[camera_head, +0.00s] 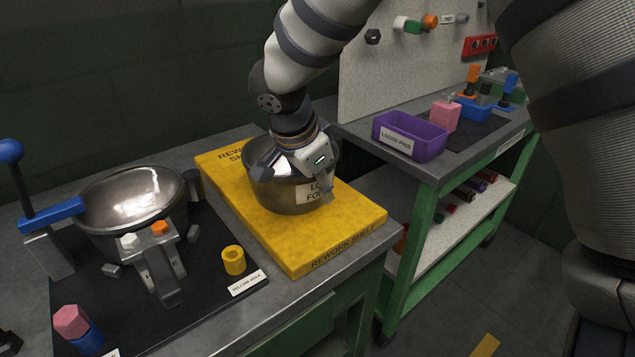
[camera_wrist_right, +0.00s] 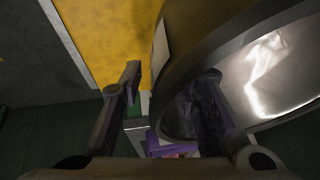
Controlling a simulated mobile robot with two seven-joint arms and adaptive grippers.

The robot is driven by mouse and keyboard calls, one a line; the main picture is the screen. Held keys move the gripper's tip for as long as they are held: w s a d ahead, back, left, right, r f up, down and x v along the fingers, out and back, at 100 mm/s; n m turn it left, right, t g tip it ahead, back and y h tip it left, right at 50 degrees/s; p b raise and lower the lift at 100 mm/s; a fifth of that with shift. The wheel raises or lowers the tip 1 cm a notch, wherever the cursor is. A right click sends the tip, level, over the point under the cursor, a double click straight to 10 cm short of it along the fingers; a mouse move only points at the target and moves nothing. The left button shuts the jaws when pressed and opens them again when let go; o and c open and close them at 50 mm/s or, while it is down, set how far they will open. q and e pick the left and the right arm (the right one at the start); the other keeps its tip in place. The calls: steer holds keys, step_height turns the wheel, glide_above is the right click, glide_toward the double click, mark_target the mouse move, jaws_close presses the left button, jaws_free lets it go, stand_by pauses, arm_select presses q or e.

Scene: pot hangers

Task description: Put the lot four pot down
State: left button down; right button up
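The lot four pot (camera_head: 265,185) is a shiny steel bowl with a white label, partly covered by my gripper. It appears upright on the yellow rework shelf (camera_head: 350,208). My right gripper (camera_head: 325,190) reaches down over the pot's near right rim. In the right wrist view the gripper (camera_wrist_right: 172,85) has its fingers apart, one outside the pot wall (camera_wrist_right: 185,65) and one inside the rim. A gap shows between the outer finger and the wall. The shelf surface (camera_wrist_right: 105,35) lies beyond. My left gripper is not in view.
Another steel bowl (camera_head: 135,195) sits at left beside a blue-handled lever (camera_head: 50,215). A yellow ring (camera_head: 233,260) and a pink-and-blue piece (camera_head: 75,325) are on the dark mat. The purple bin (camera_head: 408,138) stands on the green bench at right. The shelf's front is clear.

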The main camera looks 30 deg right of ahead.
steer(key=shift+r, duration=0.4)
steer(key=v, duration=1.1)
steer(key=shift+a+r, duration=0.15)
steer(key=shift+r, duration=0.05)
